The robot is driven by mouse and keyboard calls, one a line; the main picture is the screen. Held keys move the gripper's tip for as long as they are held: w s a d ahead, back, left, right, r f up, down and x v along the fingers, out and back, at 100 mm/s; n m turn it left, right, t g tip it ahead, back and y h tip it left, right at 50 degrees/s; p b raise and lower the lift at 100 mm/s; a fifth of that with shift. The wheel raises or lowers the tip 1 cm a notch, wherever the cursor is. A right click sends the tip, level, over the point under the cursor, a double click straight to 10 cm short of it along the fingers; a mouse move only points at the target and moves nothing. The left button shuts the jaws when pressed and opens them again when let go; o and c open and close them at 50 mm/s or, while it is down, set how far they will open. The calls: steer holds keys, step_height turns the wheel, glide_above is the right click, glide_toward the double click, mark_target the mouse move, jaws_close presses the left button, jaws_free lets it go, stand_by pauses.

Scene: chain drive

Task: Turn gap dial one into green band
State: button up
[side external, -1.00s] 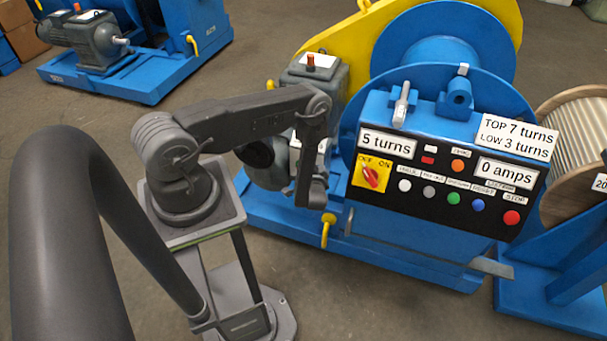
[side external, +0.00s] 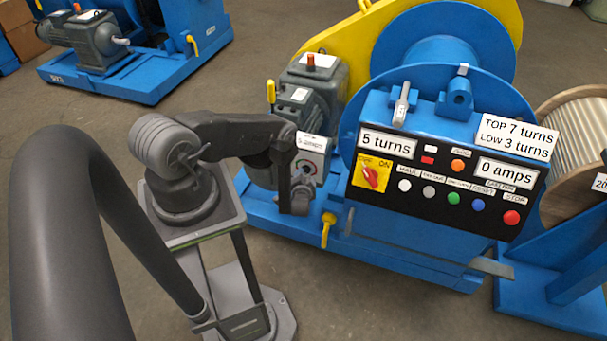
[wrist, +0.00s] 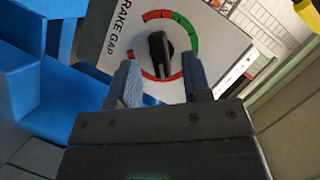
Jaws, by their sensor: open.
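The gap dial is a black knob (wrist: 160,52) on a white plate (wrist: 118,38) whose visible lettering reads "RAKE GAP". A ring of coloured bands surrounds it, with a green band (wrist: 188,30) at upper right and red at the top left and along the bottom. In the side view the dial plate (side external: 313,160) is on the motor unit, partly behind my arm.
The blue winch's control panel (side external: 440,180) stands right of the dial, reading "5 turns" and "0 amps", with a red knob and several buttons. A yellow handle (side external: 328,230) stands below the dial. A wooden cable reel (side external: 575,140) is at far right.

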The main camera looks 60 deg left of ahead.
steer(key=shift+x, duration=1.45)
steer(key=shift+c, duration=0.3)
jaws_close()
